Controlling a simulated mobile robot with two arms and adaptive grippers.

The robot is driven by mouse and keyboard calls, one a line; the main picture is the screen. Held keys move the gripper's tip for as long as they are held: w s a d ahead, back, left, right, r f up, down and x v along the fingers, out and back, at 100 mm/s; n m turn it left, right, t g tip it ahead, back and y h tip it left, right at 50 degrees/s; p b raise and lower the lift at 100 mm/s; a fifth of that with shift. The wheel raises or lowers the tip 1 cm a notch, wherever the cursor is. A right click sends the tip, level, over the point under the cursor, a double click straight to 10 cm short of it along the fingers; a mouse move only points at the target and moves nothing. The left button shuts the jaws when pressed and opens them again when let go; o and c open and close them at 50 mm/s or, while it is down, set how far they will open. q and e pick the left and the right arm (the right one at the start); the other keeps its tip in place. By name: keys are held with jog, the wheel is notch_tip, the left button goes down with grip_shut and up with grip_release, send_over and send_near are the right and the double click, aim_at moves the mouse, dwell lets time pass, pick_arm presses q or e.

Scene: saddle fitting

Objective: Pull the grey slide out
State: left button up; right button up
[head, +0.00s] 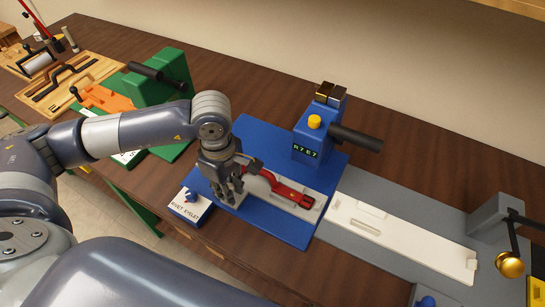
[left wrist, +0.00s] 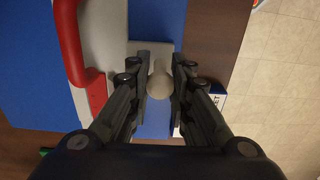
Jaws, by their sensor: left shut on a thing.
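The grey slide (head: 314,190) lies on the blue base plate (head: 287,233), in front of the blue press (head: 312,138). A red handle-shaped piece (head: 290,193) with a dark end sits on it. In the left wrist view, the slide (left wrist: 101,28) and the red piece (left wrist: 70,45) are at the upper left. My left gripper (head: 229,198) is at the slide's left end. In the left wrist view, its fingers (left wrist: 160,88) stand on both sides of a round pale knob (left wrist: 158,82) and are shut on it. My right gripper is not in view.
A small block with a white label (head: 187,207) stands close left of my left gripper. A grey fixture with a white strip (head: 400,232) lies to the right. A green press (head: 160,82) and wooden trays (head: 75,82) are further left. The table's front edge is near.

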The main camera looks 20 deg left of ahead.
pick_arm(q)
jog(key=shift+s+a+b, duration=0.2)
jog(key=shift+s+b, duration=0.25)
jog(key=shift+s, duration=0.55)
jog(key=shift+s+a+b, duration=0.15)
jog(key=shift+s+b, duration=0.25)
jog(key=shift+s, duration=0.6)
jog(key=shift+s+f+b, duration=0.1)
jog(key=shift+s+b, duration=0.2)
jog(key=shift+s, duration=0.2)
jog(key=shift+o, duration=0.5)
jog(key=shift+s, duration=0.2)
jog(key=o, duration=0.6)
jog(key=shift+c, duration=0.2)
jog(key=shift+o, duration=0.8)
jog(key=shift+s+a, duration=0.1)
jog(key=shift+s, duration=0.1)
jog(key=shift+w, duration=0.15)
jog(key=shift+r, duration=0.2)
